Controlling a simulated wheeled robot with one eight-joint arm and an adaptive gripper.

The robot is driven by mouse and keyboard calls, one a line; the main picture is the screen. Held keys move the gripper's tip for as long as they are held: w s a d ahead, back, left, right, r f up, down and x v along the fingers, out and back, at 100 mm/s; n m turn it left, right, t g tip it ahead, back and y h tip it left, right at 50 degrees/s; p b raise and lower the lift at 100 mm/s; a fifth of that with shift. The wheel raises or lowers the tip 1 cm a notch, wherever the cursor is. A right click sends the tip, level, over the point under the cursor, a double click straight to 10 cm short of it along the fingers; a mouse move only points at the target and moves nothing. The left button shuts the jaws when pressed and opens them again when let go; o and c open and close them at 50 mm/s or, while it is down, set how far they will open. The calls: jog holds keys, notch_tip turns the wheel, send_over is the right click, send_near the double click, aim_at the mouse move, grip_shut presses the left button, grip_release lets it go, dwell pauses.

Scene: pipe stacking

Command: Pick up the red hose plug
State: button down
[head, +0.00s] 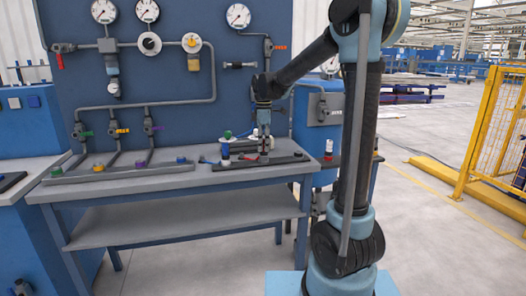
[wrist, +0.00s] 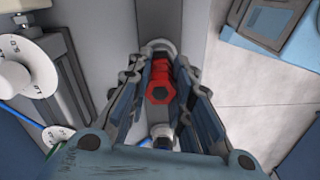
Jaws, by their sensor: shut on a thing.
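The red hose plug (wrist: 160,92) shows between my gripper's fingers in the wrist view, its hexagonal red end facing the camera. My gripper (wrist: 160,100) has a finger on each side of the plug and is shut on it. In the head view my gripper (head: 264,148) points down over the right part of the workbench, low above the dark rail there. I cannot tell whether the plug is clear of the rail.
The workbench (head: 150,180) carries dark rails with coloured plugs on the left and a white-and-green fitting (head: 225,150) left of my gripper. A blue panel (head: 200,110) with gauges and pipes rises behind. A yellow fence (head: 490,130) stands right, past open floor.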

notch_tip(320, 180, up, 10)
dwell(0.6)
jog(key=shift+r, duration=0.1)
notch_tip(320, 180, up, 8)
dwell(1.2)
jog(key=shift+s, duration=0.1)
